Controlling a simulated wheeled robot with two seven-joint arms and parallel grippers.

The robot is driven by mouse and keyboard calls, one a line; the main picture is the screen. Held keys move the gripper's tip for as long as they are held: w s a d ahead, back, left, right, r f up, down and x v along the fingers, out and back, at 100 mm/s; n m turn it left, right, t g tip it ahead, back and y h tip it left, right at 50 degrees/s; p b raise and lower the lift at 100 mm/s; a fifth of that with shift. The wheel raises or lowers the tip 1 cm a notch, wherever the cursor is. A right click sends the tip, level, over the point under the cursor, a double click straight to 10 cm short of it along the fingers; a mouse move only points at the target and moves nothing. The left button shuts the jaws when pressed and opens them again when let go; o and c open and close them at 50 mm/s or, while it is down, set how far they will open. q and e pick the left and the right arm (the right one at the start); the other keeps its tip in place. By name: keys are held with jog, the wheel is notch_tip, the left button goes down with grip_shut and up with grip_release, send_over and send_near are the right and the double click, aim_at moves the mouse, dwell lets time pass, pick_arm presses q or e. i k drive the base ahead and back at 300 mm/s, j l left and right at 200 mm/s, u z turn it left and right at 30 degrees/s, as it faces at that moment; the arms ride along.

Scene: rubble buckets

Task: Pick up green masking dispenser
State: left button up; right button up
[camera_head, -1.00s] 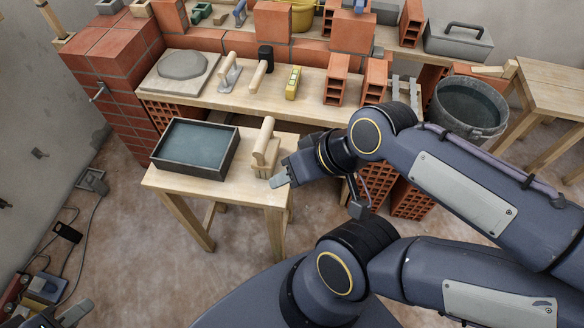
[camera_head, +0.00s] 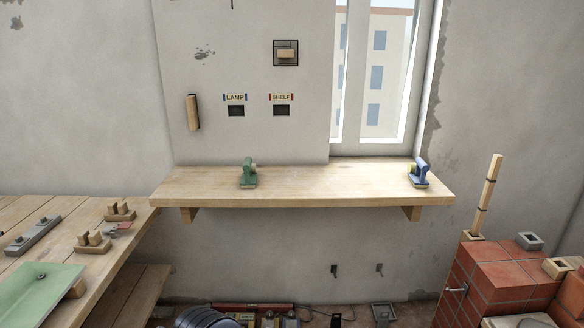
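The green masking dispenser (camera_head: 248,173) stands on the wooden wall shelf (camera_head: 310,188), left of the shelf's middle. It is apart from everything else on the shelf. A similar blue dispenser (camera_head: 418,173) with some yellow on it stands near the shelf's right end. Neither of my grippers shows in the head view now, so nothing is seen touching the green dispenser.
A wooden workbench (camera_head: 125,245) with wooden blocks and a green board (camera_head: 38,296) is at left. A brick stack (camera_head: 500,285) with a tap stands at right. Several items lie on the floor below the shelf. The middle of the shelf is clear.

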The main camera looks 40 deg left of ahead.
aim_at(249, 178)
jog(key=u, duration=1.65)
jog(key=i+j+z, duration=0.1)
jog(key=i+z, duration=0.3)
jog(key=i, duration=0.65)
